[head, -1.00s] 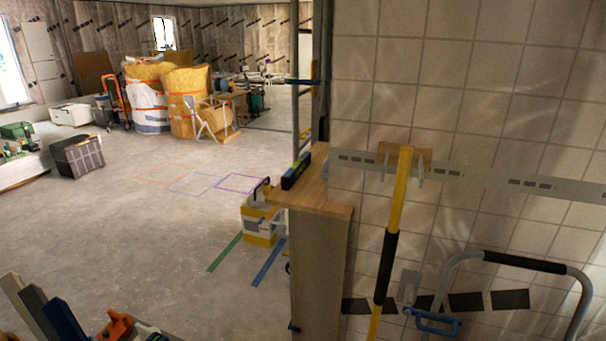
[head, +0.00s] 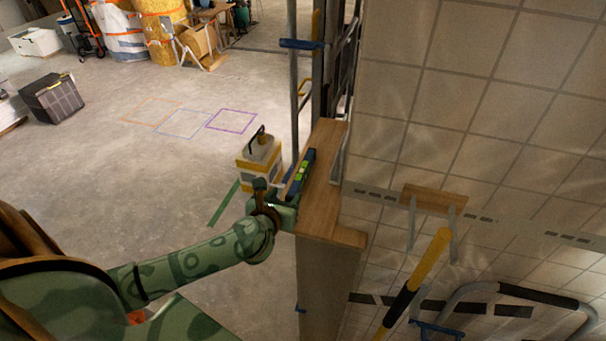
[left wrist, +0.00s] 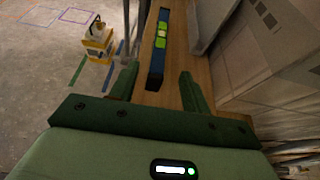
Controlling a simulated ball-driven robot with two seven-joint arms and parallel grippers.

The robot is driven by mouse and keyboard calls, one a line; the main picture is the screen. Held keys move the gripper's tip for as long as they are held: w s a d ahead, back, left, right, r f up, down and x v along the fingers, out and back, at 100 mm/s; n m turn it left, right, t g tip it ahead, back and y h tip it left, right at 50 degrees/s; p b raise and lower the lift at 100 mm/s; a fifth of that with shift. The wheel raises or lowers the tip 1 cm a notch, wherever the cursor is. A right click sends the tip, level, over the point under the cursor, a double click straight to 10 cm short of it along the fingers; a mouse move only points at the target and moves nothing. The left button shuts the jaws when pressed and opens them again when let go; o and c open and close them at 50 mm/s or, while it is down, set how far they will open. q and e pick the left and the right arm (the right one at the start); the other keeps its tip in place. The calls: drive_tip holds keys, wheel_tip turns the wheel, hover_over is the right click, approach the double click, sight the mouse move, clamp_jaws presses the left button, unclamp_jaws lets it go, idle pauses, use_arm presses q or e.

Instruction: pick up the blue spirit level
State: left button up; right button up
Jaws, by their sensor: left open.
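The blue spirit level (head: 300,174) lies lengthwise on a wooden ledge (head: 325,190), near its left edge. Its green vial window shows. In the left wrist view the level (left wrist: 158,62) points away from my left gripper (left wrist: 158,85), whose two fingers are spread on either side of its near end. The gripper is open and nothing is between the finger bases. In the head view my left gripper (head: 275,200) is at the near left end of the ledge, just short of the level. I cannot tell whether a finger touches it. My right gripper is not in view.
A tiled wall (head: 480,130) stands right of the ledge, with a wooden block (head: 434,199) on brackets and a yellow pole (head: 430,260). A metal frame (head: 303,80) rises behind the ledge. A yellow and white container (head: 259,165) stands on the floor to its left.

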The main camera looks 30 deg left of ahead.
sight(298, 179)
use_arm(q)
drive_tip(key=x, duration=0.4)
drive_tip(key=shift+a+f, duration=0.1)
drive_tip(key=shift+a, duration=0.15)
drive_tip(key=shift+x, duration=0.95)
drive_tip(key=x, duration=0.4)
drive_tip(key=shift+w+d, duration=0.15)
drive_tip(key=shift+w, duration=0.1)
drive_tip(key=shift+s+r, duration=0.15)
drive_tip(key=shift+r, duration=0.05)
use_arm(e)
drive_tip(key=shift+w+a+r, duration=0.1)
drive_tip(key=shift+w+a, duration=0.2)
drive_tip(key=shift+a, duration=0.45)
use_arm(q)
drive_tip(key=c, duration=0.4)
clamp_jaws()
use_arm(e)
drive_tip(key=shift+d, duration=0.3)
